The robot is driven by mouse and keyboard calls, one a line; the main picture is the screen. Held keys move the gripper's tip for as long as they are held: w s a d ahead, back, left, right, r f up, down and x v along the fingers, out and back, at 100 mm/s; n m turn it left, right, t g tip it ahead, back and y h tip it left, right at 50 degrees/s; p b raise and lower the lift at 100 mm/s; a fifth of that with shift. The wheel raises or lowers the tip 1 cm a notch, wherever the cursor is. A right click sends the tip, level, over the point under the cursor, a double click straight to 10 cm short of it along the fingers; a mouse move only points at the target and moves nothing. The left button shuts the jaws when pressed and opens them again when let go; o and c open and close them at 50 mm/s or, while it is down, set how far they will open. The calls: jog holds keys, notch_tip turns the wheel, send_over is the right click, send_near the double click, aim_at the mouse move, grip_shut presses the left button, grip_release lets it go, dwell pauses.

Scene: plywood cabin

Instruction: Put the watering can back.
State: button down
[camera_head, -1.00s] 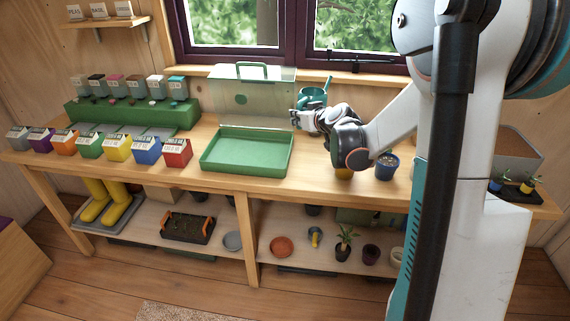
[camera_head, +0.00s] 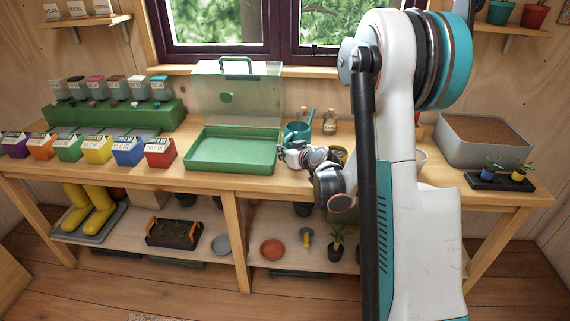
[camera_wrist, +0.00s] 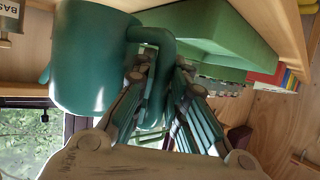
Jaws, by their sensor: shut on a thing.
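The teal watering can (camera_head: 297,133) is just right of the green tray, over the workbench; its spout points up to the right. My gripper (camera_head: 291,150) is in front of the can and hides its lower part. In the wrist view the can's body (camera_wrist: 88,58) fills the upper left. There my gripper's fingers (camera_wrist: 165,95) are closed around its curved handle (camera_wrist: 158,75). I cannot tell whether the can's base touches the bench.
The green tray (camera_head: 232,168) with raised clear lid stands left of the can. Small bottles (camera_head: 330,122) and a yellow-rimmed pot (camera_head: 338,154) are close on its right. The workbench (camera_head: 308,181) runs beneath; a grey soil box (camera_head: 485,150) stands far right.

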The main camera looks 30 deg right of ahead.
jog(key=shift+f+b, duration=0.75)
jog(key=shift+f, duration=1.2)
jog(key=shift+f, duration=0.15)
jog(key=c, duration=1.9)
grip_release()
jog(key=shift+r, duration=0.25)
jog(key=p+v, duration=0.3)
jog(key=v, duration=0.9)
jog(key=shift+f, duration=0.1)
